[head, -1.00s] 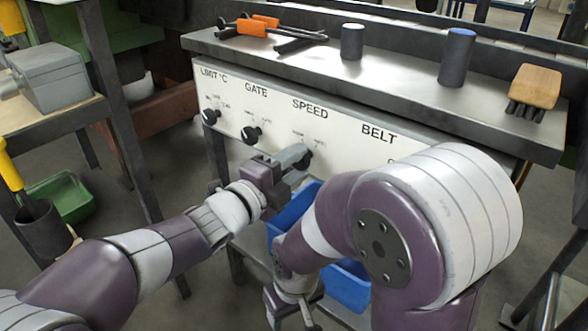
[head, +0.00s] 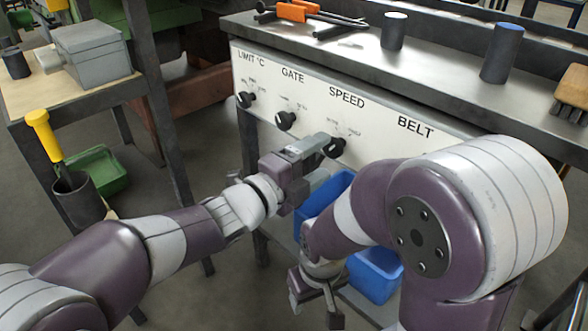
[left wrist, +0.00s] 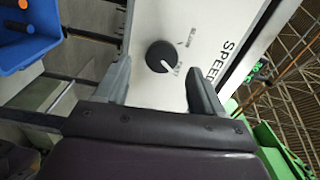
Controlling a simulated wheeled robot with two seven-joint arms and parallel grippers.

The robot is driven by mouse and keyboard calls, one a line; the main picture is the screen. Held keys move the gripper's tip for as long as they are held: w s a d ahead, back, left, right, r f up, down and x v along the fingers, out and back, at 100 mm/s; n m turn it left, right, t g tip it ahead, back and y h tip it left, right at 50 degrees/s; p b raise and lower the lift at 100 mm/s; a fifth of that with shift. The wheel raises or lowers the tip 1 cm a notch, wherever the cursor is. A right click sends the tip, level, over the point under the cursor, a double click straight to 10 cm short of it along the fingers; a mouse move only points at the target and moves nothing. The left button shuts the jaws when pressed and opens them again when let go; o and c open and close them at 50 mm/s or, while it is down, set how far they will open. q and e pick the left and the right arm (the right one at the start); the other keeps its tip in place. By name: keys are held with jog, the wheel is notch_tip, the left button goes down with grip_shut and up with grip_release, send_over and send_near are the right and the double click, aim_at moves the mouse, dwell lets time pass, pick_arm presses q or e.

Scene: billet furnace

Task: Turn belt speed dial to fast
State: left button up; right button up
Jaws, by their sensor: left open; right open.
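The belt speed dial is a round black knob (head: 334,148) under the word SPEED on the white panel (head: 385,150). It also shows in the left wrist view (left wrist: 159,56), with a white pointer line slanting toward the lower right of that picture. My left gripper (head: 322,158) is open just in front of the dial. In the left wrist view its fingers (left wrist: 160,85) stand apart on either side of the knob, with gaps. My right gripper (head: 316,303) is open and empty, low in front of the bench.
Two other black knobs, the limit knob (head: 246,99) and the gate knob (head: 285,120), sit left of the dial. Blue bins (head: 375,275) stand below the panel. The bench top (head: 350,50) overhangs it and holds tongs, cylinders and a brush. A side table (head: 60,95) stands left.

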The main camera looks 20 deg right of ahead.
pick_arm(q)
jog(key=p+v, duration=0.1)
jog(key=v, duration=0.9)
jog(key=shift+p, duration=0.4)
jog(key=shift+d, duration=0.1)
